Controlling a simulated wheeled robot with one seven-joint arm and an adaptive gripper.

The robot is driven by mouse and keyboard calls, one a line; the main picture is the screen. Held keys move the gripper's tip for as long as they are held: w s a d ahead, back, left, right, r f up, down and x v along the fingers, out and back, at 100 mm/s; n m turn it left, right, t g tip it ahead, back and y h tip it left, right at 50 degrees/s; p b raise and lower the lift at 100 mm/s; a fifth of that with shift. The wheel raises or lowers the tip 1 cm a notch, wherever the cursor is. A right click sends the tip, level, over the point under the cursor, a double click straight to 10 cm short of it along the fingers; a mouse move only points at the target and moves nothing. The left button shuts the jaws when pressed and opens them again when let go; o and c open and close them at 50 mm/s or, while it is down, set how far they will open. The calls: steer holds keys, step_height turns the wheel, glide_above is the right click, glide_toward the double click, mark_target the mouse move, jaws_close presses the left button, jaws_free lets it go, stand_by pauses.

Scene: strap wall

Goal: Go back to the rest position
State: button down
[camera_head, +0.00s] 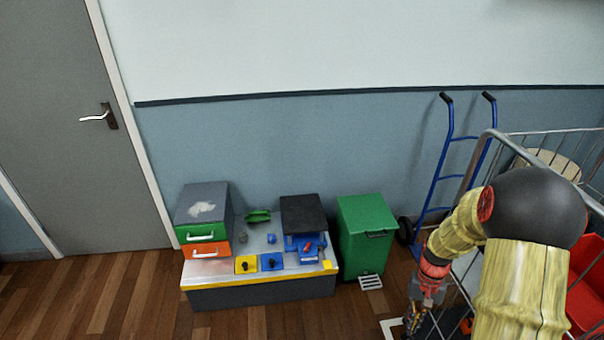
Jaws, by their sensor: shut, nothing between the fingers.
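My gripper (415,318) is at the lower right, pointing down beside the wire cart, with its fingers small and partly dark. It looks shut and holds nothing that I can see. My yellowish arm fills the lower right corner and hides part of the cart. The gripper is to the right of the low platform (262,292) and the green bin, apart from both.
The platform bears a drawer unit (203,218), a black-topped block (304,214) and yellow and blue pieces. A green bin (365,235), blue hand truck (447,160) and wire cart (553,131) stand to the right. Wooden floor (90,300) is clear at left, before a grey door (75,130).

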steer(key=s+a+r+n+t, duration=0.1)
steer(key=s+a+r, duration=0.3)
steer(key=r, duration=0.7)
steer(key=s+a+r+n+t+p, duration=0.1)
steer(key=s+a+r+n+t, duration=0.1)
steer(key=s+a+r+t, duration=0.2)
steer(key=s+a+r+n+t+h+p, duration=0.1)
steer(key=s+a+r, duration=0.4)
steer(key=r, duration=1.5)
steer(key=a+n+t, duration=0.1)
steer(key=a+t, duration=0.1)
steer(key=a, duration=0.1)
steer(key=shift+a, duration=0.2)
steer(key=shift+r, duration=0.1)
